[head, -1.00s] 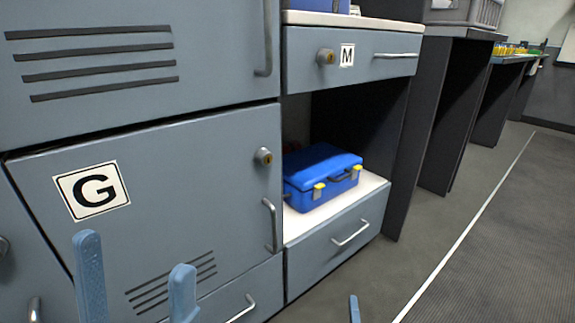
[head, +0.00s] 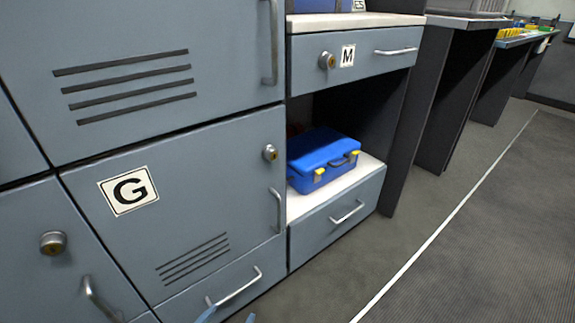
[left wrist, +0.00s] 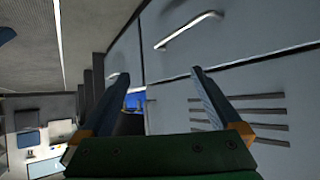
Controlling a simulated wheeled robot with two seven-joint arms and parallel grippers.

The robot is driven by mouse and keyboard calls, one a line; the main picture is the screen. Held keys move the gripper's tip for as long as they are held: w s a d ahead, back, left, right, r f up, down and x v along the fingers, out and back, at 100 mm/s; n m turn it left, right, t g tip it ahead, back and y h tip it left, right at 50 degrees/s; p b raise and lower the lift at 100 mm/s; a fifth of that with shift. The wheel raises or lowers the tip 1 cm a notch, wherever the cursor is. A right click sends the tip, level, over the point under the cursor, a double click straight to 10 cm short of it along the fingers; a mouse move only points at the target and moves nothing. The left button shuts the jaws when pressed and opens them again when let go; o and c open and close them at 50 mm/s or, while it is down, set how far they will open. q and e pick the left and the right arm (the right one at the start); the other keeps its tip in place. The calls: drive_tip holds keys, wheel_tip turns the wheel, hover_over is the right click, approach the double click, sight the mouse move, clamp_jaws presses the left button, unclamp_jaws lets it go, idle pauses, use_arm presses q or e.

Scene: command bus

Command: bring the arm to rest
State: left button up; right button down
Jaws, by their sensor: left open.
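My left gripper (head: 228,316) barely shows at the bottom edge of the head view, only its two blue fingertips, in front of the lower drawer. In the left wrist view its two fingers (left wrist: 157,78) stand wide apart with nothing between them. It is open and empty, pointing toward the blue-grey cabinet fronts. My right gripper is not in view.
The locker door marked G (head: 128,192) is shut. A blue case (head: 323,160) with yellow latches sits on the open white shelf (head: 365,172). The drawer marked M (head: 375,58) is shut above it. Floor to the right (head: 460,255) is clear.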

use_arm(q)
drive_tip(key=s+a+f+g+y+p, duration=0.1)
drive_tip(key=s+a+f+g+p, duration=0.2)
drive_tip(key=s, duration=0.4)
drive_tip(key=s+a+f+g+y+p, duration=0.1)
drive_tip(key=s+f+g+p, duration=0.2)
drive_tip(key=s+g, duration=0.3)
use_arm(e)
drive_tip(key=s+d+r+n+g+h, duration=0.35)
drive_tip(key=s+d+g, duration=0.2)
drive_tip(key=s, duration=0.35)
use_arm(q)
drive_tip(key=s+a+r+p, duration=0.2)
drive_tip(key=s+r+p, duration=1.2)
drive_tip(key=p, duration=2)
drive_tip(key=shift+s+r+g, duration=0.3)
drive_tip(key=shift+s+r, duration=0.05)
drive_tip(key=shift+r, duration=2.05)
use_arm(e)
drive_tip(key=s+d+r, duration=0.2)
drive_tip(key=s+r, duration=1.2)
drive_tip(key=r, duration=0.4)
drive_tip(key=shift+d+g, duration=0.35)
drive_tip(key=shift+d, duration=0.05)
use_arm(q)
drive_tip(key=shift+a, duration=0.1)
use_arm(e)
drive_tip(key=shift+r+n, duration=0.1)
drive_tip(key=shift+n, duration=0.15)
